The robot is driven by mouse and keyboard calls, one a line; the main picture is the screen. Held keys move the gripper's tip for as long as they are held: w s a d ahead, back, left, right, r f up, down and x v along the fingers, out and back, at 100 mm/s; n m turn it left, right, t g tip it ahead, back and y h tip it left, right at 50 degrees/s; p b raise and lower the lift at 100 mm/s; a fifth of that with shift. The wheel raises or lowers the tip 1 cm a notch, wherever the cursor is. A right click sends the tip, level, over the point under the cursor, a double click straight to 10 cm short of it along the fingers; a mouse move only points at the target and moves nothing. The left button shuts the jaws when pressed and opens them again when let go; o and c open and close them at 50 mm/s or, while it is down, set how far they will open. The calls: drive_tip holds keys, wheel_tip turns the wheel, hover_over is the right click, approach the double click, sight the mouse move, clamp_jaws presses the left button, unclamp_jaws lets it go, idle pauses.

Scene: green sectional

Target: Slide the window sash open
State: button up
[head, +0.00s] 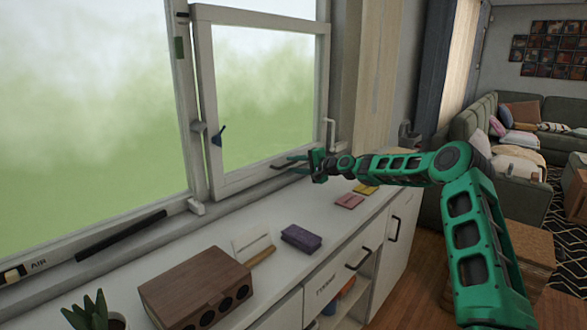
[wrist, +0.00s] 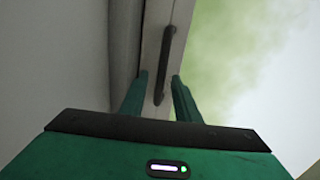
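The window sash (head: 262,180) is a white-framed pane on the right side of the window, standing in front of the fixed glass area. In the wrist view its pale rail (wrist: 178,35) carries a dark bar handle (wrist: 166,60). My gripper (head: 285,163) is at the lower right part of the sash, pointing left toward it. In the wrist view the two green fingers of my gripper (wrist: 160,90) are apart, one on each side of the handle's near end. Gaps show between fingers and handle. I cannot tell how deep the handle sits between them.
Below, the white counter (head: 215,232) holds a wooden box (head: 195,287), a purple block (head: 301,237), a pink sponge (head: 349,201) and a potted plant (head: 97,315). A dark bar (head: 120,236) lies along the sill.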

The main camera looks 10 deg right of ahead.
drive_tip(key=shift+w+a+f, duration=0.1)
drive_tip(key=shift+w+a, duration=0.05)
drive_tip(key=shift+w, duration=0.05)
clamp_jaws()
approach(282, 101)
wheel_tip(282, 101, down, 3)
drive_tip(key=w+a, duration=0.2)
drive_tip(key=shift+s+a+f, duration=0.1)
drive_tip(key=shift+a+f, duration=0.05)
drive_tip(key=shift+a, duration=0.05)
unclamp_jaws()
drive_tip(key=shift+f, duration=0.1)
